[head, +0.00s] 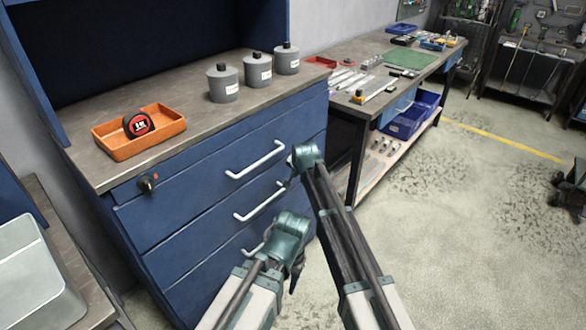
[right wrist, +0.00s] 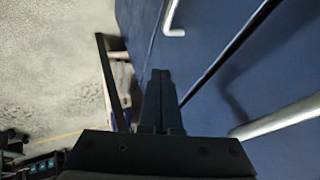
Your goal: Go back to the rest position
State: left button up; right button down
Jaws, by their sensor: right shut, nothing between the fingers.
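My right arm reaches up the middle of the head view, its teal wrist in front of the right end of the blue drawer front. In the right wrist view my right gripper (right wrist: 160,85) is shut and empty, its dark fingers together beside the blue drawer fronts and apart from the handles. In the head view its fingers are mostly hidden behind the wrist. My left arm is lower, bent in front of the lower drawers. My left gripper (head: 297,272) shows only as a dark part below its teal wrist; its fingers cannot be made out.
The blue cabinet (head: 190,215) has closed drawers with silver handles (head: 257,160) and a key-like knob (head: 147,183). On top are an orange tray (head: 165,140) with a tape measure (head: 138,124) and grey canisters (head: 223,84). A workbench (head: 345,55) stands behind; floor (head: 460,230) at right is clear.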

pick_arm(q)
jog(key=shift+r, duration=0.6)
pick_arm(e)
jog(key=shift+s+d+r, duration=0.15)
jog(key=shift+s+r, duration=0.3)
jog(key=shift+r, duration=0.1)
jog(key=s+d+f+n+g+h, duration=0.1)
jog(key=s+d+n+g, duration=0.1)
jog(key=s+d, duration=0.75)
jog(key=s+d+f+n+g, duration=0.2)
jog(key=s+d, duration=0.4)
jog(key=s, duration=0.7)
jog(key=s+d+f+n+g+h, duration=0.1)
jog(key=s+d+n+g, duration=0.1)
jog(key=s+d, duration=0.7)
jog(key=s+a+n+g+h, duration=0.1)
jog(key=s+a+n, duration=0.45)
jog(key=a, duration=0.75)
pick_arm(q)
notch_tip(320, 180, up, 12)
jog(key=p, duration=1.3)
jog(key=shift+r, duration=0.2)
pick_arm(e)
notch_tip(320, 180, up, 12)
jog(key=s+m, duration=0.1)
jog(key=shift+s+m, duration=0.25)
jog(key=shift+m, duration=0.1)
